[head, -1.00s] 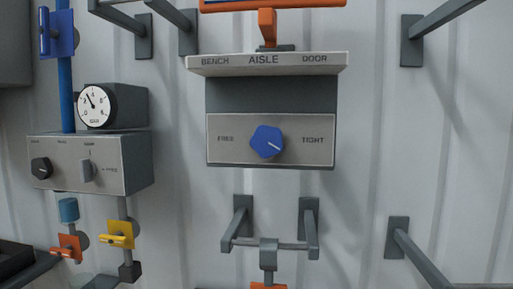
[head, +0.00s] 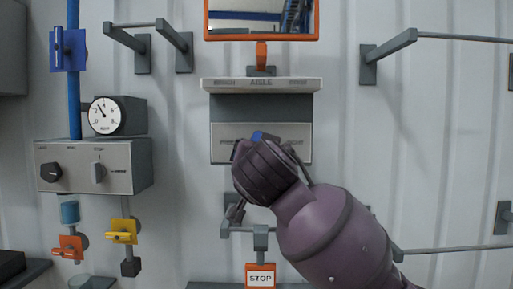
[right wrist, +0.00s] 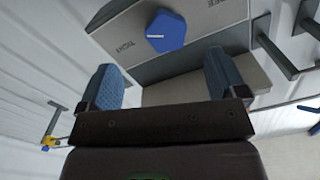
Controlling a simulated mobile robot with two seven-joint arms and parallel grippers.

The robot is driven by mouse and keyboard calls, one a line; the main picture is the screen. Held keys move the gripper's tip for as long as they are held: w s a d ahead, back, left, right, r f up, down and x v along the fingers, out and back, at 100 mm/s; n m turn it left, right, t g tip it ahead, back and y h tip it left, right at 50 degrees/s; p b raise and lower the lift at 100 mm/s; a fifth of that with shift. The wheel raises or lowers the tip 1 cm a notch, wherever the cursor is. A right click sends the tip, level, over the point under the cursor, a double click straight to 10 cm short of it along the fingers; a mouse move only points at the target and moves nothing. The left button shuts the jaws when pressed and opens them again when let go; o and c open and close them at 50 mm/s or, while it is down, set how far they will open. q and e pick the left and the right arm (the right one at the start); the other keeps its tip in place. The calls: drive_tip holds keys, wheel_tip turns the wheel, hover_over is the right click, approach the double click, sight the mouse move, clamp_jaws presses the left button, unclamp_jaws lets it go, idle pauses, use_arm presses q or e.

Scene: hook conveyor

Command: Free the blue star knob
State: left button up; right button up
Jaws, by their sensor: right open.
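The blue star knob (head: 262,135) sits on the front of a grey box under the AISLE shelf. In the head view most of it is hidden behind my right gripper (head: 264,146). In the right wrist view the knob (right wrist: 166,32) shows whole, with its white pointer line towards the TIGHT label (right wrist: 130,48); the FREE label (right wrist: 216,2) is on the other side. My right gripper (right wrist: 163,76) is open with blue-padded fingers. The knob appears ahead of the gap between them, with nothing held. My left gripper is not in view.
A mirror with an orange frame (head: 262,38) stands above the shelf (head: 262,85). A grey bracket and an orange STOP tag (head: 260,277) are below. A control box (head: 120,165) with a gauge (head: 104,115) is at left. Rails (head: 390,55) stick out at right.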

drive_tip(key=w, duration=0.3)
drive_tip(key=w+r+p, duration=0.1)
drive_tip(key=w, duration=0.2)
drive_tip(key=w+p, duration=0.1)
drive_tip(key=w, duration=0.2)
drive_tip(key=shift+w+a+r, duration=0.1)
drive_tip(key=shift+w+r, duration=0.05)
drive_tip(key=shift+w, duration=0.45)
drive_tip(key=shift+c, duration=0.6)
drive_tip(key=c, duration=0.8)
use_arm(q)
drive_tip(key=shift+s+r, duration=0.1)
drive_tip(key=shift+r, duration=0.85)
